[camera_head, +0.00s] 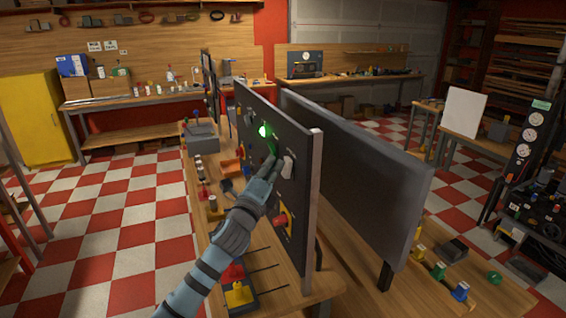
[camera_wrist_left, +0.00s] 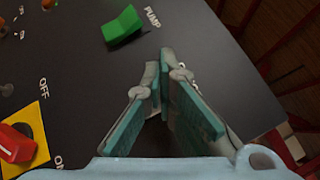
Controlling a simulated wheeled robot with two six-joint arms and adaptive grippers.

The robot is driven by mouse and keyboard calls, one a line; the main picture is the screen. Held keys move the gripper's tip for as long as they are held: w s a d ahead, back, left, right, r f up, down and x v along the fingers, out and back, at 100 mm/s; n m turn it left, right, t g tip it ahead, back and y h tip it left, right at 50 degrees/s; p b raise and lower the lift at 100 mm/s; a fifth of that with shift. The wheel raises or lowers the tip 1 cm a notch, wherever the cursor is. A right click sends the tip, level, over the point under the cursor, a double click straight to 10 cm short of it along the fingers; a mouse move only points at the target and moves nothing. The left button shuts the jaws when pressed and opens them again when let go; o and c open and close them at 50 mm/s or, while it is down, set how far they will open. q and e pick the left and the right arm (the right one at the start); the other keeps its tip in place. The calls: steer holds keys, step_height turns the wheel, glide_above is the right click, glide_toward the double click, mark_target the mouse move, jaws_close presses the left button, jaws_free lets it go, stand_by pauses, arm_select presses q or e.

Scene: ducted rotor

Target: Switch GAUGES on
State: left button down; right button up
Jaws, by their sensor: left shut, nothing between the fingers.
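The upright dark control panel (camera_head: 300,195) stands on a bench and fills much of the left wrist view (camera_wrist_left: 75,85). A green switch (camera_wrist_left: 123,26) labelled PUMP shows there, and also in the head view (camera_head: 271,146). A red handle (camera_wrist_left: 15,145) sits on a yellow plate marked OFF and ON. A pale grey lever-like piece (camera_head: 288,165) shows at the panel beside my fingers. I cannot read a GAUGES label; the fingers cover part of the panel. My left gripper (camera_head: 270,162) is shut and empty close to the panel face; its fingers show in the wrist view (camera_wrist_left: 160,65). Contact cannot be told.
A lit green lamp (camera_head: 264,131) is on the panel. A second grey board (camera_head: 365,180) stands close behind it. Red and yellow pieces (camera_head: 238,290) lie on the bench below my left arm. Several small coloured parts (camera_head: 440,272) lie on the right. The checkered floor at left is clear.

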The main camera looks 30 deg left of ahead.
arm_select(q)
steer(key=shift+f, duration=0.1)
steer(key=shift+s+a+f+b, duration=0.35)
steer(key=shift+s+a+b, duration=0.15)
steer(key=shift+s+b, duration=0.15)
steer(key=shift+s, duration=0.1)
steer(key=s+a+f+b, duration=0.1)
steer(key=b, duration=0.1)
steer(key=s+a+f+b, duration=0.1)
steer(key=s+b, duration=0.1)
steer(key=shift+s+a+b, duration=0.3)
steer(key=shift+b, duration=0.05)
stand_by(0.3)
